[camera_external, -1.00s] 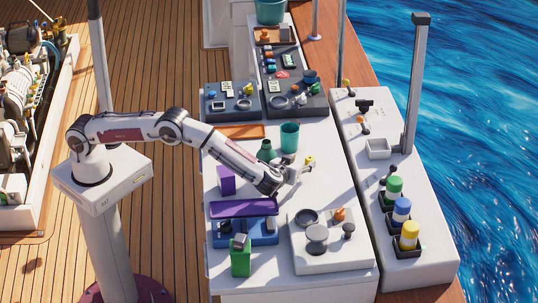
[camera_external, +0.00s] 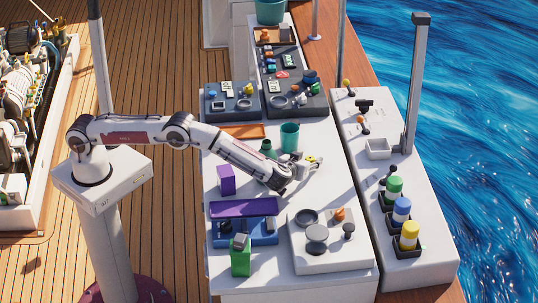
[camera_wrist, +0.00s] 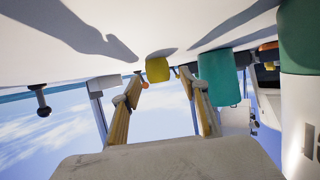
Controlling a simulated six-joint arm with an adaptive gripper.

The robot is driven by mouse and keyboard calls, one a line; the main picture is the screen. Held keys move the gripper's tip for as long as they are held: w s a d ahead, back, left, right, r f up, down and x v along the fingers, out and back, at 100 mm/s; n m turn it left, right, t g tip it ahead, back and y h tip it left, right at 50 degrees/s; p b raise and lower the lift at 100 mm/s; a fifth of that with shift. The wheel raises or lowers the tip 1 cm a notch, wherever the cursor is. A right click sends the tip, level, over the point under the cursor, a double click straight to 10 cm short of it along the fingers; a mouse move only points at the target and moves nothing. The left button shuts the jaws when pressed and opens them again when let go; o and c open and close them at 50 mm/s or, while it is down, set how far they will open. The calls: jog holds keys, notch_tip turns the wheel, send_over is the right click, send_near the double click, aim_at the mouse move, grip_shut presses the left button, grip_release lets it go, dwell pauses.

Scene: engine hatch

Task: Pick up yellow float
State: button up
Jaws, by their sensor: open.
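The yellow float (camera_wrist: 158,69) is a small rounded yellow object on the white table, seen ahead of and between my fingers in the wrist view, where the scene looks upside down. In the external view a small yellow patch that looks like it (camera_external: 310,159) shows beside my fingertips, partly hidden by them. My gripper (camera_external: 318,164) is low over the table. In the wrist view my gripper (camera_wrist: 163,95) has its two fingers spread apart with nothing between the tips; I cannot tell the exact gap to the float.
A teal cup (camera_external: 289,138) and a green bottle (camera_external: 267,150) stand close behind my gripper. A purple block (camera_external: 226,180) is to the left. A grey tray (camera_external: 329,254) is in front. A yellow-and-white bottle (camera_external: 409,236) stands in a rack at right.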

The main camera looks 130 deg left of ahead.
dwell(0.3)
jog(key=c, duration=0.9)
jog(key=shift+r, duration=0.1)
jog(key=shift+r, duration=4.95)
